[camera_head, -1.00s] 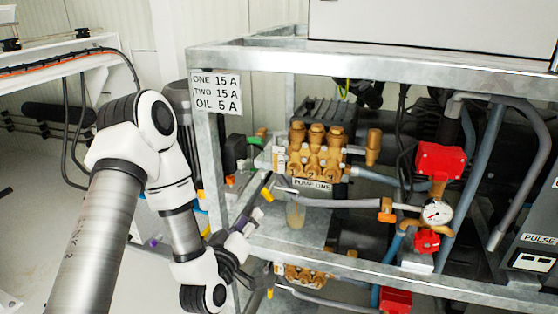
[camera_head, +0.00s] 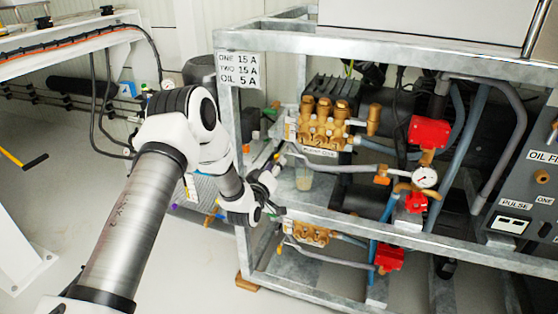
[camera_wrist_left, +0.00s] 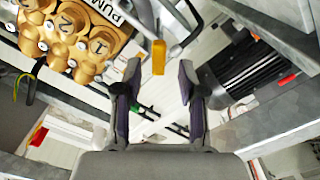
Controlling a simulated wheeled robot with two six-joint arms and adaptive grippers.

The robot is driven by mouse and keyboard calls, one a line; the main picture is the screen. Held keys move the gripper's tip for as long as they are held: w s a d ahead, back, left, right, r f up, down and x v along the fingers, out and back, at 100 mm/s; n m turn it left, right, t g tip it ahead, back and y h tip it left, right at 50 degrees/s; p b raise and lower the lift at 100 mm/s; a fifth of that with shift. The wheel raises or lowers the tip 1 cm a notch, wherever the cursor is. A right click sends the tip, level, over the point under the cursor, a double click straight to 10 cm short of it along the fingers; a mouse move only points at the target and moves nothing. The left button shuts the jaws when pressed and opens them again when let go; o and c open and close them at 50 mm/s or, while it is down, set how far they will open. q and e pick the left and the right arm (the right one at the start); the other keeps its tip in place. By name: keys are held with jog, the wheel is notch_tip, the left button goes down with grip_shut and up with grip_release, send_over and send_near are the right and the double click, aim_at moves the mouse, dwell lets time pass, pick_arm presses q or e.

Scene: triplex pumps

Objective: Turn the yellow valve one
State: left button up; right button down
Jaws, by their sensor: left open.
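The yellow valve handle (camera_wrist_left: 158,57) is a short flat bar, upright in the left wrist view near the pump label. My left gripper (camera_wrist_left: 159,72) is open, with one dark finger on each side of the handle's lower end. I cannot tell whether the handle is between the fingers in depth or just beyond them; no contact shows. In the head view my left gripper (camera_head: 273,165) is at the left side of the upper brass pump (camera_head: 323,125), and the handle is hidden there. My right gripper is not in view.
A galvanised frame (camera_head: 400,228) surrounds the pumps, with a post close to my left arm. A second brass pump (camera_head: 306,233) sits lower. Red valve boxes (camera_head: 429,132), a pressure gauge (camera_head: 424,177) and grey hoses are to the right. Open floor is at left.

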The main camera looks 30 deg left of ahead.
aim_at(279, 155)
pick_arm(q)
jog(key=x, duration=0.4)
jog(key=shift+w+b, duration=0.1)
jog(key=shift+b, duration=0.2)
grip_shut()
jog(key=shift+r+m+p, duration=0.15)
jog(key=shift+m+p, duration=0.15)
jog(key=shift+m, duration=0.1)
jog(key=m+p, duration=0.1)
jog(key=m, duration=0.1)
jog(key=shift+d+r+m+p, duration=0.1)
jog(key=shift+m+p, duration=0.2)
jog(key=shift+m, duration=0.1)
jog(key=shift+m+p, duration=1.1)
jog(key=shift+m, duration=1.1)
